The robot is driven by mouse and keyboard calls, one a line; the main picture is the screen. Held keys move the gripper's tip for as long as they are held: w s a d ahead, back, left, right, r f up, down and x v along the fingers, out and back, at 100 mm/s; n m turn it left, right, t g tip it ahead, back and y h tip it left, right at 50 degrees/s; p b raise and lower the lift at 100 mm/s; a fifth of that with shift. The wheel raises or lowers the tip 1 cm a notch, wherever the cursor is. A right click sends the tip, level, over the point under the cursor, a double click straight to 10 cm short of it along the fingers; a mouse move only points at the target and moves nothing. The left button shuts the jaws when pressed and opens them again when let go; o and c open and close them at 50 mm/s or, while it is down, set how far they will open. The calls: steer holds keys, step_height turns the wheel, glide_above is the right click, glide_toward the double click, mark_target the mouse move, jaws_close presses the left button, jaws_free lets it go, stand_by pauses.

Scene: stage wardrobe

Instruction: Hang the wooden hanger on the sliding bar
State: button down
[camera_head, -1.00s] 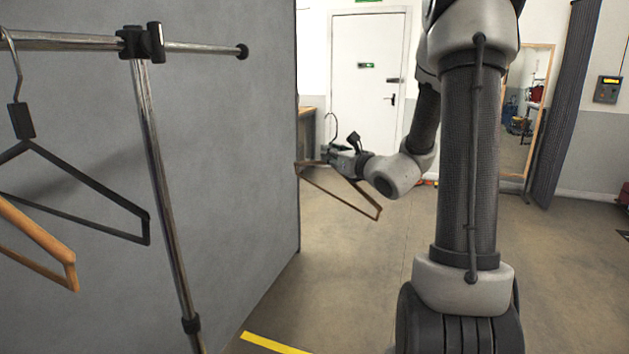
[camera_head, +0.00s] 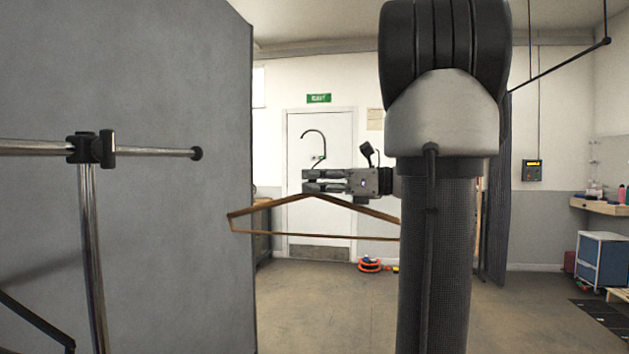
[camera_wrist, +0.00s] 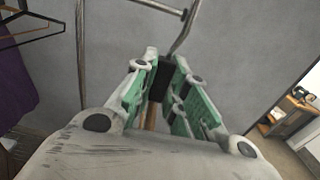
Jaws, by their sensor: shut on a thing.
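The wooden hanger (camera_head: 315,237) hangs in the air at mid-picture in the head view, with its dark curved hook (camera_head: 322,138) upward. My gripper (camera_head: 310,181) is shut on the hanger's neck, just below the hook. In the wrist view the green-padded fingers (camera_wrist: 165,78) close on a dark block, with a bit of wood (camera_wrist: 150,117) below. The sliding bar (camera_head: 155,151) is a chrome tube with a black end cap, passing through a black clamp (camera_head: 92,149) on the left. The hook is apart from the bar, to its right in the head view.
A chrome upright post (camera_head: 92,255) stands under the clamp. A grey partition (camera_head: 190,70) fills the left side behind the bar. Part of a black hanger (camera_head: 35,320) shows at lower left; hangers also show in the wrist view (camera_wrist: 35,28).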

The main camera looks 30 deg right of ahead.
steer(key=x, duration=2.6)
stand_by(0.5)
stand_by(0.3)
steer(key=shift+w, duration=0.15)
steer(key=x, duration=0.7)
stand_by(1.0)
steer(key=shift+w+a, duration=0.1)
steer(key=shift+a, duration=0.1)
steer(key=shift+f, duration=0.1)
steer(key=shift+f, duration=1.65)
steer(key=c, duration=1.3)
jaws_free()
steer(key=shift+c, duration=0.2)
